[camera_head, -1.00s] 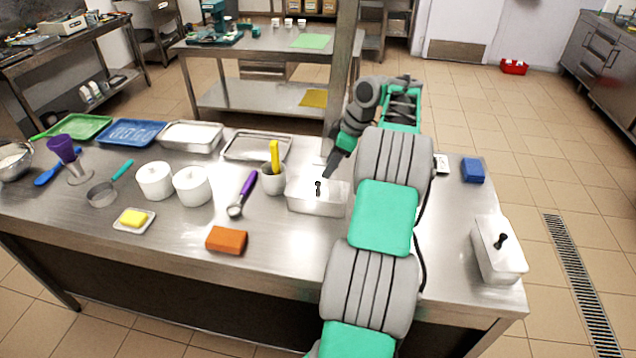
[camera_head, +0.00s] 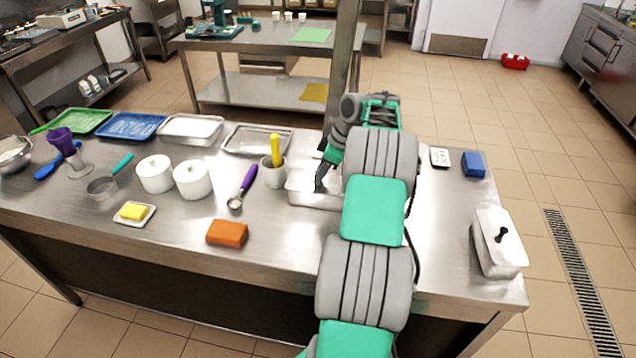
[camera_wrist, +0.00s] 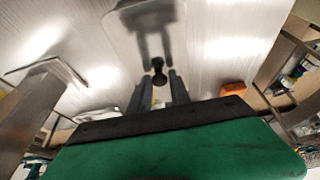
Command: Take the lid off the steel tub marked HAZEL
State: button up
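A steel tub with a lid (camera_head: 305,199) stands near the middle of the table. My arm covers its right part in the head view. My gripper (camera_head: 320,186) is low over this lid, pointing down. In the wrist view the lid's black knob (camera_wrist: 159,72) shows between the tips of my gripper (camera_wrist: 161,76). The two fingers stand apart, with a visible gap to the knob. A second lidded steel tub (camera_head: 497,248) with a black knob stands at the table's right end. I cannot read a HAZEL mark on either tub.
A cup with a yellow-handled tool (camera_head: 273,172) stands just left of the middle tub, beside a purple-handled scoop (camera_head: 245,186). A steel tray (camera_head: 257,140) lies behind. An orange block (camera_head: 227,233) lies in front. The tabletop between the tubs is partly clear.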

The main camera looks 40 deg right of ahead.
grip_shut()
